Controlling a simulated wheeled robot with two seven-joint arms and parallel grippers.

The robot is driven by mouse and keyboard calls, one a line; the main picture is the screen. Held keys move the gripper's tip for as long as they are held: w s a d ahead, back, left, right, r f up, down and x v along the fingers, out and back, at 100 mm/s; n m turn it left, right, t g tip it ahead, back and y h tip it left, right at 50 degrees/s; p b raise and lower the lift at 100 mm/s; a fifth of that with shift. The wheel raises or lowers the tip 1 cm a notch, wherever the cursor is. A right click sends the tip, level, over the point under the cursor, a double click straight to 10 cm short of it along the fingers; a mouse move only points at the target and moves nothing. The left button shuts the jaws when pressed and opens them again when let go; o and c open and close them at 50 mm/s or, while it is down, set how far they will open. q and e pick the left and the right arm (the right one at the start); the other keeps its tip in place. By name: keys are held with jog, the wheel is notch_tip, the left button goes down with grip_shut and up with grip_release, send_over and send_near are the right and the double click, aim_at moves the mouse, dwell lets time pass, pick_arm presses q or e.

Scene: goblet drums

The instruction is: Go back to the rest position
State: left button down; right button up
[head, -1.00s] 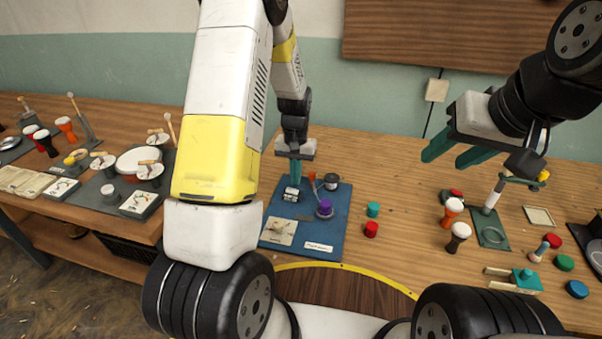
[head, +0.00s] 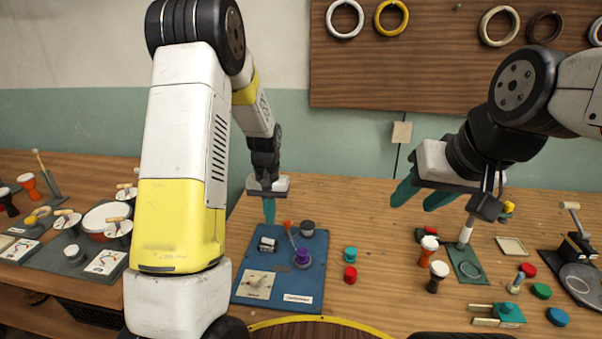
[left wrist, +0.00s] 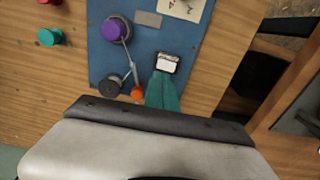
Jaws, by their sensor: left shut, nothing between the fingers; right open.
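My left gripper (head: 269,212) is shut and empty, its green fingers pointing down above the far left part of the blue board (head: 316,262). In the left wrist view its closed fingers (left wrist: 162,92) appear beside a small white-topped block (left wrist: 166,63), which also shows on the board in the head view (head: 267,244). My right gripper (head: 413,197) is open and empty, raised above the right part of the bench, with its green fingers pointing left and down.
The blue board carries a purple knob (head: 302,257), a grey round part (head: 307,228) and a paper card (head: 257,285). Teal (head: 350,254) and red (head: 350,274) caps stand beside it. Small drums (head: 437,276) stand to the right. Rings (head: 391,17) hang on the wall panel (head: 440,70).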

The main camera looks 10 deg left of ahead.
pick_arm(q)
jog(key=s+d+r+t+h, duration=0.1)
jog(key=s+r+t, duration=0.1)
jog(key=s+r, duration=0.75)
jog(key=s+d+r+t+h, duration=0.15)
jog(key=s+r, duration=0.45)
jog(key=r, duration=0.7)
jog(key=s+r+t, duration=0.2)
jog(key=s, duration=0.6)
jog(key=shift+s+a+r+t, duration=0.15)
jog(key=shift+s+r+t, duration=0.1)
jog(key=shift+s+t, duration=0.1)
